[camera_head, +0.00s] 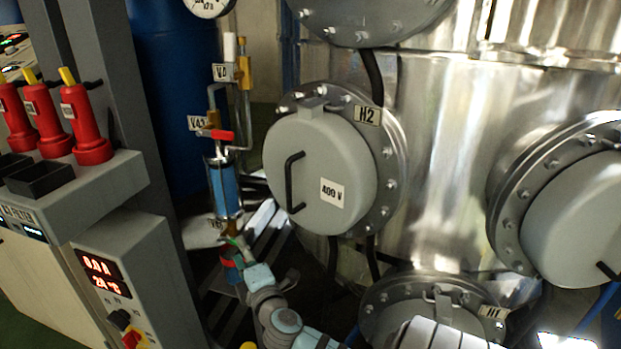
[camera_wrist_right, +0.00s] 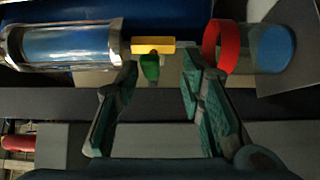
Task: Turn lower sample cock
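The lower sample cock is a small brass valve (camera_wrist_right: 152,46) with a green handle (camera_wrist_right: 150,67) in the right wrist view. It sits at the end of the blue-filled sample glass (camera_wrist_right: 68,43). In the head view this sample glass (camera_head: 226,187) stands upright, and the cock below it is largely hidden by my gripper. My right gripper (camera_wrist_right: 160,75) is open, with its fingertips on either side of the green handle. I cannot tell whether either finger touches it. In the head view my right gripper (camera_head: 238,250) is small, just below the glass. My left gripper is not in view.
A red ring (camera_wrist_right: 222,46) lies close to one fingertip. Above the glass is another cock with a red handle (camera_head: 221,136). The grey H2 hatch (camera_head: 320,160) with a black handle stands to the right. A bench with red cylinders (camera_head: 83,125) is at the left.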

